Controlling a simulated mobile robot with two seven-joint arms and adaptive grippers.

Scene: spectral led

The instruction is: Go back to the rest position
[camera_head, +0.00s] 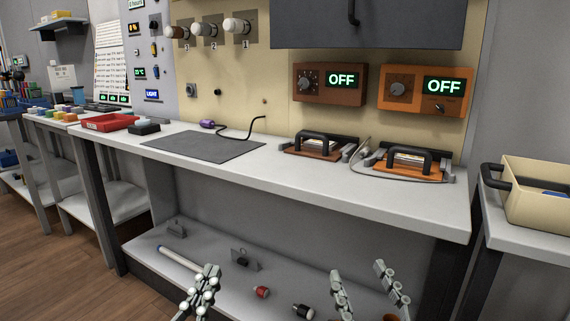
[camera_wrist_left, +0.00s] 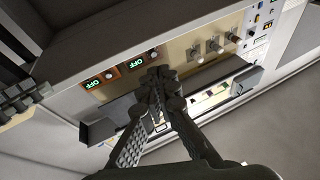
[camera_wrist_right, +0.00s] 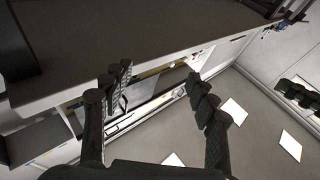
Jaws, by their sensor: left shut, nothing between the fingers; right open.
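My left gripper (camera_head: 207,275) is low in front of the bench's lower shelf in the head view. Its fingers are shut with nothing between them; they also show together in the left wrist view (camera_wrist_left: 158,82). My right gripper (camera_head: 360,270) is further right in front of the same shelf, its fingers spread apart and empty. The right wrist view also shows it open (camera_wrist_right: 160,80). Both grippers are below the level of the bench top (camera_head: 290,182) in the head view and apart from the things on it.
The bench top holds a dark mat (camera_head: 203,146), a red tray (camera_head: 108,122) and two devices with black handles (camera_head: 320,145) (camera_head: 402,162). Two control boxes (camera_head: 329,83) (camera_head: 424,88) read OFF. The lower shelf (camera_head: 150,248) holds small parts. A cream crate (camera_head: 535,190) stands at right.

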